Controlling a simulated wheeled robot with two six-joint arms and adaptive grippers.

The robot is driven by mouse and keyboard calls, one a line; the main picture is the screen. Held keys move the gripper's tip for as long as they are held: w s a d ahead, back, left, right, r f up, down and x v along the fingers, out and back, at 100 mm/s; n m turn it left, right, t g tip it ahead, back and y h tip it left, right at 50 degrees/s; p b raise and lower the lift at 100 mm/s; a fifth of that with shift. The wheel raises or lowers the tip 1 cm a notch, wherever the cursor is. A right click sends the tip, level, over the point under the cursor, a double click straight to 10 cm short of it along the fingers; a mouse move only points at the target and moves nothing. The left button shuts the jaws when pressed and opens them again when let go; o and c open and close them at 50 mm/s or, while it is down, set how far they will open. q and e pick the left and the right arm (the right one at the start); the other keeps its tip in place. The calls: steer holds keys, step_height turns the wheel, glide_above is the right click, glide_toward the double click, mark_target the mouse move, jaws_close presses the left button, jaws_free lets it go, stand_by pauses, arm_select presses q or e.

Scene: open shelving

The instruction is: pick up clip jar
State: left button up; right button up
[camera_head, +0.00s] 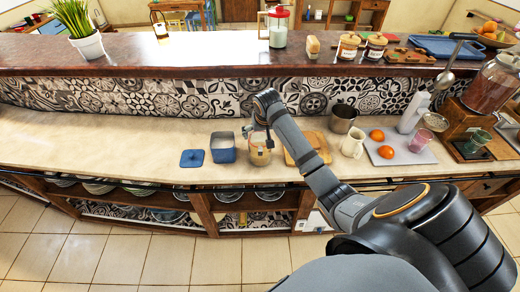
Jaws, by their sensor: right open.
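A small glass jar (261,157) with pale brownish contents, which looks like the clip jar, stands on the cream counter (120,135) near its front edge. My right gripper (259,138) is open at the top of this jar, with its fingers reaching down around or just in front of the rim. The gripper partly hides the jar's upper part, and I cannot tell whether the fingers touch it. My left gripper is not in view.
A blue-and-white container (223,148) stands close left of the jar, with a blue lid (192,158) beside it. A wooden board (302,150) lies close right. The counter's left is clear.

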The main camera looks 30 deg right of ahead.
mark_target(261, 139)
steer(key=x, duration=0.4)
steer(key=shift+f+p, duration=0.1)
steer(key=shift+p, duration=0.4)
steer(key=p+x, duration=0.1)
steer(key=x, duration=0.2)
steer(key=shift+a+f, duration=0.1)
steer(key=shift+f, duration=0.3)
steer(key=shift+w+f, duration=0.3)
steer(key=shift+f, duration=0.2)
steer(key=shift+c, duration=0.4)
steer(key=shift+s+r, duration=0.1)
steer(key=c, duration=1.2)
steer(key=shift+c, duration=1)
